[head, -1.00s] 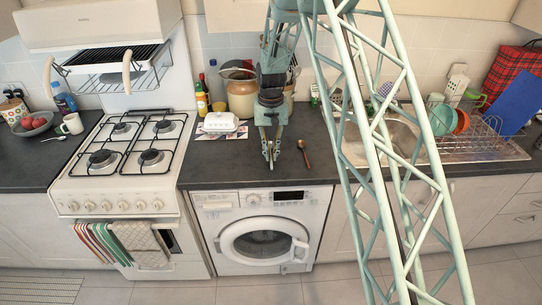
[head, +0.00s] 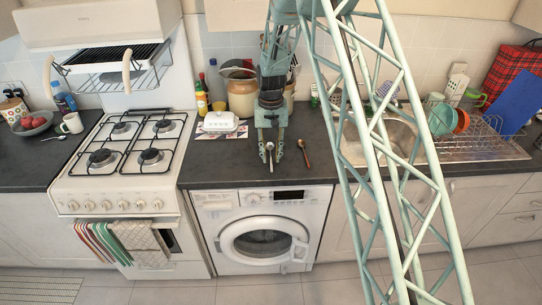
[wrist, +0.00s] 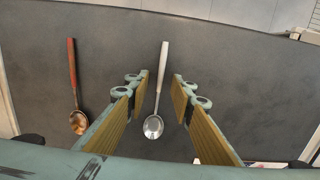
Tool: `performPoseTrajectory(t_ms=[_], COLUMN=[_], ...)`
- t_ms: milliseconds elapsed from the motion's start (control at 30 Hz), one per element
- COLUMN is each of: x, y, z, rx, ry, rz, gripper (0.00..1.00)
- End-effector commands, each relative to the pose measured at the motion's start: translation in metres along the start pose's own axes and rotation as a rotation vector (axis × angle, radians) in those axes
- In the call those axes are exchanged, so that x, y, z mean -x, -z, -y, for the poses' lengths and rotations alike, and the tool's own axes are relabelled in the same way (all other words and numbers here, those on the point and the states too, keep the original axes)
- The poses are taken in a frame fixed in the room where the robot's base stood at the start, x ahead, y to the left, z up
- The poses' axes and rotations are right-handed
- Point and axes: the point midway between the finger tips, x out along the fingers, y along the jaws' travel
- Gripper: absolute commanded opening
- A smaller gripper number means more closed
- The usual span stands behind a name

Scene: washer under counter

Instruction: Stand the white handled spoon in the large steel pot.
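The white handled spoon (head: 271,165) lies on the dark worktop above the washer, its handle towards the front edge. In the wrist view the spoon (wrist: 153,126) lies between my gripper's spread fingers, its steel bowl nearer my wrist and its white handle reaching past the fingertips. My gripper (head: 270,156) is open and empty, pointing down over the spoon, with one finger on each side. The frames do not show whether the fingertips touch the worktop. I cannot make out a large steel pot; my arm hides part of the back of the counter.
A wooden-handled copper spoon (head: 304,153) lies beside my gripper, to its right in the head view. A white butter dish (head: 220,122), bottles and a stoneware crock (head: 241,98) stand behind. The hob (head: 125,145) is left, the sink (head: 378,140) right.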

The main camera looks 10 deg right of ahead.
Motion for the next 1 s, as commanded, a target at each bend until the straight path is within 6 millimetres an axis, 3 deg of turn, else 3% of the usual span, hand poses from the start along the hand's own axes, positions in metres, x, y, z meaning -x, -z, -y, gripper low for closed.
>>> performPoseTrajectory(t_ms=[267,467,1000], x=[0.004,0.018,0.092], y=[0.000,0.001,0.001], z=[0.000,0.000,0.000], rx=[0.000,0.000,0.000], ry=[0.000,0.000,0.000], rz=[0.000,-0.002,-0.002], gripper=[0.22,0.22,0.22])
